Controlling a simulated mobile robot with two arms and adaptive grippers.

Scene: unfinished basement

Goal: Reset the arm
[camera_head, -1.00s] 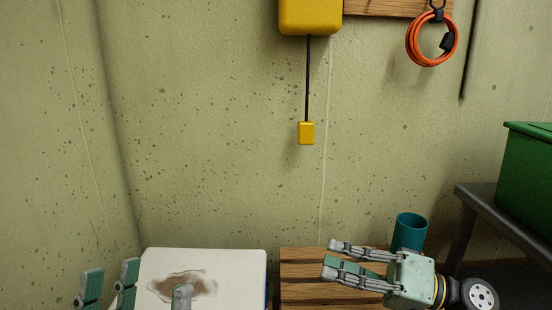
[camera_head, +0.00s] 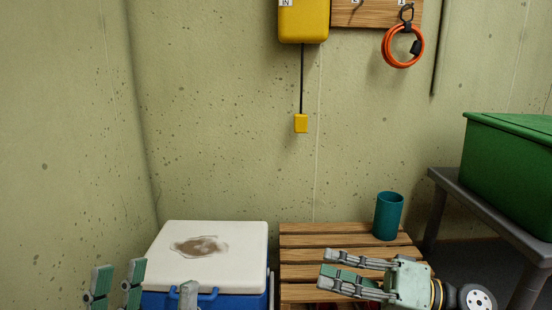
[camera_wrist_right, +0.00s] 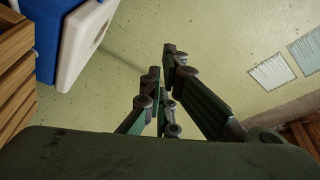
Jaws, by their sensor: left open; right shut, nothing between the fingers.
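My left gripper (camera_head: 118,275) is at the bottom left in the head view, fingers upright and apart, with nothing between them. It appears in front of the cooler's left side. My right gripper (camera_head: 325,270) is at the bottom right, lying sideways and pointing left, in front of the slatted wooden stand. Its green-padded fingers are shut on nothing. They also show in the right wrist view (camera_wrist_right: 165,90), with bare wall behind them. Most of the left arm is out of view.
A blue cooler (camera_head: 233,299) with a stained white lid stands beside the slatted wooden stand (camera_head: 320,242). A teal cup (camera_head: 388,216) stands upright on the stand. A green bin (camera_head: 510,170) sits on a grey table (camera_head: 480,212). A yellow box (camera_head: 303,22) and orange coil (camera_head: 389,50) hang on the wall.

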